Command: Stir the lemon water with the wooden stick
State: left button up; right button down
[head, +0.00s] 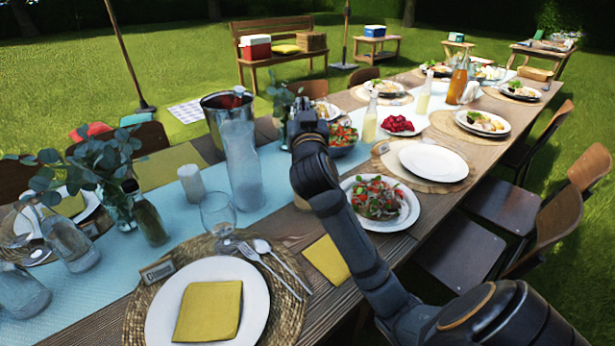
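A tall clear glass carafe (242,165) stands upright on the pale blue runner, left of my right gripper. I cannot make out lemon or a water level in it. My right gripper (302,112) is over the table, to the right of the carafe and apart from it in the picture. It points away from me, and its fingers are small and partly hidden by its own wrist, so I cannot tell whether it is open or holds something. I cannot make out a wooden stick. My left gripper is not in view.
A metal bucket (208,105) stands behind the carafe. A wine glass (217,214), white candle (190,183) and dark green bottle (146,213) stand near it. Salad plates (402,222) and an empty plate (433,163) lie right. Chairs line the table (300,229).

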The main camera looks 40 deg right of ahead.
jog(key=shift+s+d+b, duration=0.3)
jog(key=shift+s+d, duration=0.3)
jog(key=shift+d, duration=0.2)
jog(key=shift+w, duration=0.1)
jog(key=shift+w+d, duration=0.65)
jog(key=shift+a, duration=0.1)
